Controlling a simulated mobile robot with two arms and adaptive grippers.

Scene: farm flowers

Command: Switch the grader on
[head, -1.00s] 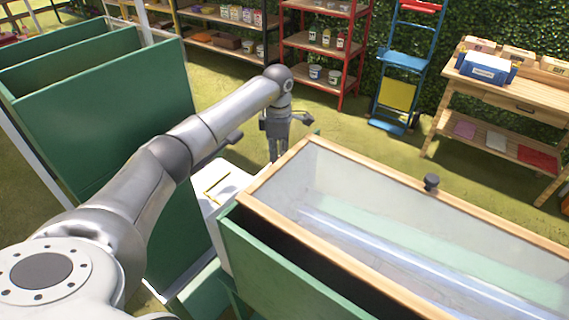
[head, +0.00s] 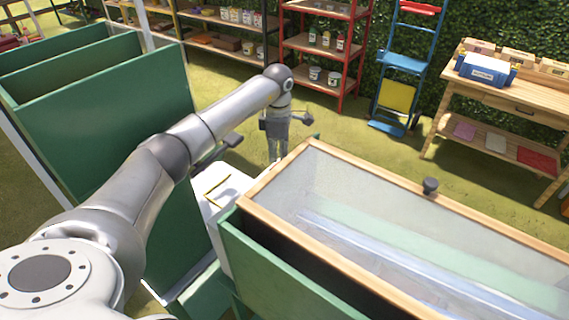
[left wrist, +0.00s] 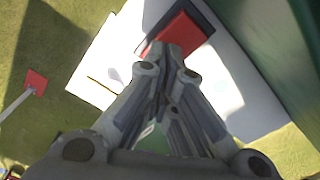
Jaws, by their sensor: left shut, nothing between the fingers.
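The grader appears to be the green machine with a wood-framed clear lid (head: 400,235) and a white panel (head: 222,186) at its left end. In the left wrist view the white panel (left wrist: 255,85) carries a red switch (left wrist: 183,32) in a dark frame. My left gripper (head: 275,158) points down just beyond the white panel in the head view. Its fingers (left wrist: 170,55) are shut and empty, and their tips overlap the lower part of the red switch in the left wrist view. I cannot tell whether they touch it. My right gripper is not in view.
Tall green bins (head: 100,110) stand at the left, close to my left arm. A black knob (head: 430,185) sits on the lid frame. A wooden table (head: 500,100), a blue hand truck (head: 400,65) and a red shelf (head: 325,45) stand behind. Grass between is clear.

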